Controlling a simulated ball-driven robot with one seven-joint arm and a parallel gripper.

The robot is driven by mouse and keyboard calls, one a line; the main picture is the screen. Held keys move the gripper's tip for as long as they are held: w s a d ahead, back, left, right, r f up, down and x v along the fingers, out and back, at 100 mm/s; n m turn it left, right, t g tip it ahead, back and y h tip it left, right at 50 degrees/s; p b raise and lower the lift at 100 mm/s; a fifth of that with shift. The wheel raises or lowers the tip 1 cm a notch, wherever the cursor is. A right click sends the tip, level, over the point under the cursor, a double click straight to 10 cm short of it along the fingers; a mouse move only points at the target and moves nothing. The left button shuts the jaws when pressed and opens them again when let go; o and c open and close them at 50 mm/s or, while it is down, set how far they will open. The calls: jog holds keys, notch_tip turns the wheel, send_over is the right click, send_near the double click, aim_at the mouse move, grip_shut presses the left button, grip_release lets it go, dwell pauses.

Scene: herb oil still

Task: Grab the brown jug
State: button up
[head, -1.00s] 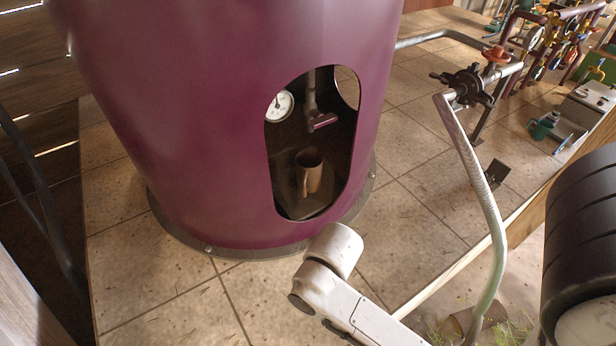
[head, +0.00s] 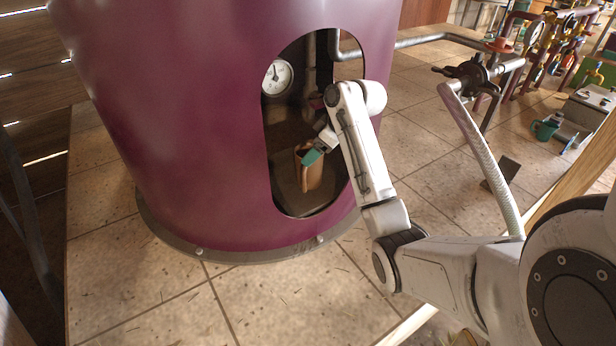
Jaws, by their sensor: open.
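The brown jug (head: 308,175) stands upright inside the purple vessel (head: 180,120), behind its oval opening. Its handle side faces left and front. My gripper (head: 311,157) reaches through the opening and is at the jug's upper part, with a green fingertip showing in front of the jug near its rim. The jaws are open. The second finger is hard to make out, and I cannot tell whether either finger touches the jug. My gripper and wrist hide part of the jug's top.
A round gauge (head: 277,77) and pipes are inside the vessel. A valve (head: 470,75) with a pale hose (head: 487,155) stands at right. The tiled floor in front is clear.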

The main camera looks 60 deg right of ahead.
aim_at(308, 171)
jog(key=x, duration=0.7)
jog(key=shift+f, duration=0.15)
grip_shut()
dwell(0.6)
dwell(0.7)
